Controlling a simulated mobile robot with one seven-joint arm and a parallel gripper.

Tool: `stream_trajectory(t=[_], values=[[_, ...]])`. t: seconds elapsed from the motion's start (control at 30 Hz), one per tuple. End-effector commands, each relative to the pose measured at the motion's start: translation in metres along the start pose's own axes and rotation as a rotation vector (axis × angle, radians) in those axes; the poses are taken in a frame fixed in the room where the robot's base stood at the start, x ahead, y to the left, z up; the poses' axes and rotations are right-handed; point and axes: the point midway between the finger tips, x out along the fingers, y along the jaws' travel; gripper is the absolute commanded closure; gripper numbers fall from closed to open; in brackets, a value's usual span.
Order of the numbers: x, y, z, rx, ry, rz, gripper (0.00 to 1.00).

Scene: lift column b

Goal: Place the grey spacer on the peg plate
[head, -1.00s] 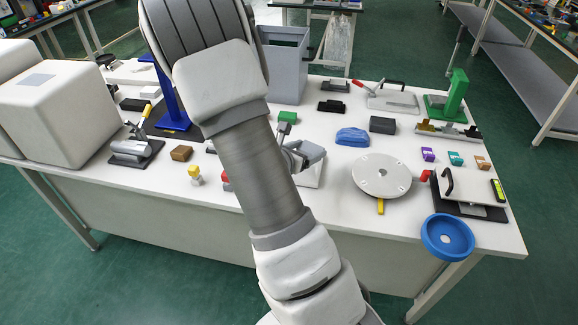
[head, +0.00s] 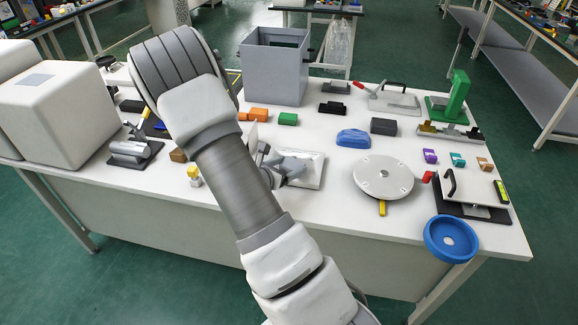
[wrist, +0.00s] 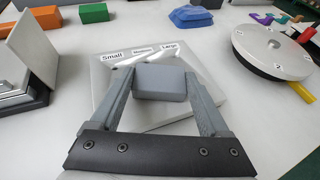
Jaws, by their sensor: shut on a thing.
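The grey spacer (wrist: 162,83) is a small block held between the two fingers of my gripper (wrist: 163,88) in the wrist view. In the head view my gripper (head: 283,168) is over the left part of a pale square plate, with the arm partly covering it. That plate, which I take for the peg plate (head: 311,174), also shows in the wrist view (wrist: 104,78), with the labels Small, Medium and Large along its far edge. The spacer and fingers hide the plate's middle, so I cannot tell whether the spacer touches it or see any pegs clearly.
A round turntable (head: 383,171) stands right of the plate. Behind are a green block (head: 288,119), an orange block (head: 258,115), a blue block (head: 353,138) and a grey bin (head: 274,72). An upright pale panel (wrist: 32,50) stands left of my gripper.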

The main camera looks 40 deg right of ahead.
Motion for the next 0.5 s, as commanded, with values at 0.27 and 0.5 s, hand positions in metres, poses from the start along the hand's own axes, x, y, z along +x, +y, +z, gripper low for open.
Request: stream_trajectory(t=[0.27,0.5], values=[[0.0008,-0.0002,-0.002,0.0,0.0,0.0,0.0],[-0.0005,-0.0001,0.0012,0.0,0.0,0.0,0.0]])
